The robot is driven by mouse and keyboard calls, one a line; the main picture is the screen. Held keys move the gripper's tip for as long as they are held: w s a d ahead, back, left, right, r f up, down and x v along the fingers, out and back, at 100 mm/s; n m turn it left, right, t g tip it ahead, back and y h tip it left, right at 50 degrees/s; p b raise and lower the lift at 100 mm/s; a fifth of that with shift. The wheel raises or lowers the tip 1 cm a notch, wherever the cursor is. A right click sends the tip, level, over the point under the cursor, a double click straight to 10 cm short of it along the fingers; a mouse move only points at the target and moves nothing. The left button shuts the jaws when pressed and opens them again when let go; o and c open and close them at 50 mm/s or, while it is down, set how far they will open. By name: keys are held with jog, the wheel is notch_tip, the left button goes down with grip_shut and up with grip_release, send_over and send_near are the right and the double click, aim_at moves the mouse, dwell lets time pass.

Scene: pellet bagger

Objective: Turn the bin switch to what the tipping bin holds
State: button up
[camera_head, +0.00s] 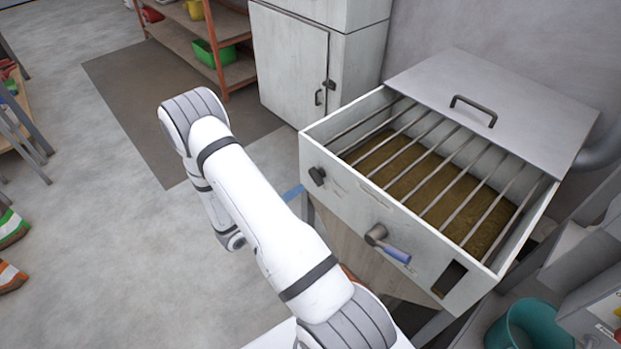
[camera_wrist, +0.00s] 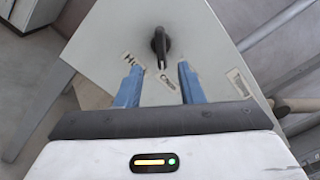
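A pale metal bin (camera_head: 345,192) stands at the right in the head view, with brown material (camera_head: 420,180) under a row of bars. A black knob (camera_head: 317,176) is on the left of its front face. In the wrist view a black knob (camera_wrist: 159,45) sits on a grey panel, its bar pointing toward my gripper. Small worn labels (camera_wrist: 166,80) lie around it; the left one starts "Ho", the others are unreadable. My gripper (camera_wrist: 158,70) is open and empty, its blue fingers short of the knob and either side of it.
A lever with a blue handle (camera_head: 388,245) sticks out of the bin's front. A grey lid (camera_head: 500,95) lies at the bin's back. A teal bucket (camera_head: 530,325) stands at lower right. A white cabinet (camera_head: 305,65) stands behind. The floor at left is mostly clear.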

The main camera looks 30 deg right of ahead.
aim_at(313, 180)
jog(key=d, duration=0.4)
jog(key=w+d+p, duration=0.1)
jog(key=d, duration=0.2)
jog(key=shift+d, duration=0.1)
jog(key=shift+c, duration=0.3)
grip_shut()
